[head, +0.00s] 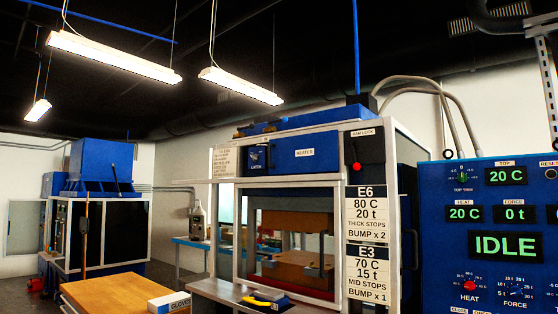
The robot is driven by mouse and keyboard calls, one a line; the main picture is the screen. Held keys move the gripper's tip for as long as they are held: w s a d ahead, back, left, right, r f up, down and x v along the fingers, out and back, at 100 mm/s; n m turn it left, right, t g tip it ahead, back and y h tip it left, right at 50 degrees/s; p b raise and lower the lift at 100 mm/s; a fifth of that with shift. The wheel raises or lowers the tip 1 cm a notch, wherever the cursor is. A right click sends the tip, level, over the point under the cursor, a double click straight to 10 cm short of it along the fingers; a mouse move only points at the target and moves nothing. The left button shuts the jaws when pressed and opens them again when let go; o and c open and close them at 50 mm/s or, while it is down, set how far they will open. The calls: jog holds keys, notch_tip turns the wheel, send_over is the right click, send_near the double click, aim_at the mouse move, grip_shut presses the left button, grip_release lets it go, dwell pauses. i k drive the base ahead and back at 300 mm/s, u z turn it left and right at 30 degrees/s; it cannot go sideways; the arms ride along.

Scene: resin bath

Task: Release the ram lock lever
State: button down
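The ram lock lever (356,165) has a red knob on a short stem that hangs down against a black plate. It sits under a small "RAM LOCK" label (362,133) at the top right of the press front. The press (297,122) has a blue and pale metal frame around a window. The knob is at the lower end of the stem, and nothing touches it. My gripper is not in view.
A blue control panel (470,210) at right reads IDLE, 20 C and 0 t. Two instruction placards (367,225) hang below the lever. A pale bench with a yellow and dark item (265,301) and a glove box (170,303) on a wooden top are at front.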

aim_at(357, 166)
jog(key=u, duration=0.65)
jog(key=k, duration=0.85)
jog(key=u, duration=0.8)
jog(key=i, duration=1.95)
jog(key=z, duration=1.3)
jog(key=i, duration=0.85)
jog(key=z, duration=0.9)
